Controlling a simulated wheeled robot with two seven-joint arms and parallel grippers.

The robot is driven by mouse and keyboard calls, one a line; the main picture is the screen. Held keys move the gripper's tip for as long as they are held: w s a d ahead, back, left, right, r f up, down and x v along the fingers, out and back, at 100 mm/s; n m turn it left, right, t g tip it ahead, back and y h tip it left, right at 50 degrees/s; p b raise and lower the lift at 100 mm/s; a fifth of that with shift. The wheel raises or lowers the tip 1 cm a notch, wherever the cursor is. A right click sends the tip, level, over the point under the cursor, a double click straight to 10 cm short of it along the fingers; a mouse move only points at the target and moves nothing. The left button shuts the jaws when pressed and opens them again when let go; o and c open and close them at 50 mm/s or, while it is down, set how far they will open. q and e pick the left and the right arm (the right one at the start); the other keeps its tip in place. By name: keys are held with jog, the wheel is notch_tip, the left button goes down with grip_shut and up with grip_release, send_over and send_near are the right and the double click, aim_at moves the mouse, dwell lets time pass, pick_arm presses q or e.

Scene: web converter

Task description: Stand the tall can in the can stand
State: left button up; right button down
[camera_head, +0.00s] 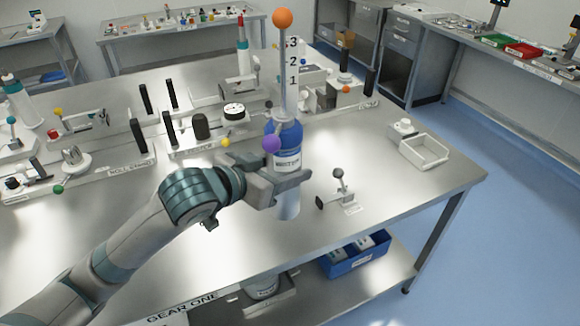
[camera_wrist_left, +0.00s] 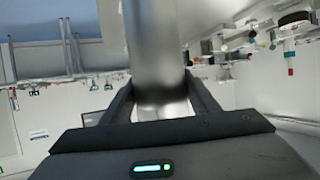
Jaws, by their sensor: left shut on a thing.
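The tall can (camera_head: 288,140) has a blue upper part, a white label band and a silver lower part, and looks roughly upright. My left gripper (camera_head: 290,186) is shut around its lower part, over the front area of the steel table. Its silver side fills the space between the fingers in the left wrist view (camera_wrist_left: 152,45). I cannot tell whether its bottom touches the table. I cannot clearly pick out the can stand. My right gripper is not in view.
A pole with an orange ball (camera_head: 283,19) and numbers rises just behind the can, with a purple ball (camera_head: 271,144) beside it. A small ball-knob lever (camera_head: 339,174) stands to the right. A white tray (camera_head: 424,152) sits farther right. Several fixtures crowd the table's back left.

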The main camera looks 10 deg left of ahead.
pick_arm(q)
jog(key=shift+w+a+r+y, duration=0.15)
jog(key=shift+w+a+y, duration=0.05)
jog(key=shift+a+y, duration=0.15)
jog(key=w+a+r+n+t+y+b, duration=0.2)
jog(key=a+r+n+y, duration=0.2)
jog(key=a, duration=0.6)
jog(key=shift+w+r+n+y, duration=0.2)
jog(key=shift+w+n+y, duration=0.2)
jog(key=shift+n+y, duration=0.75)
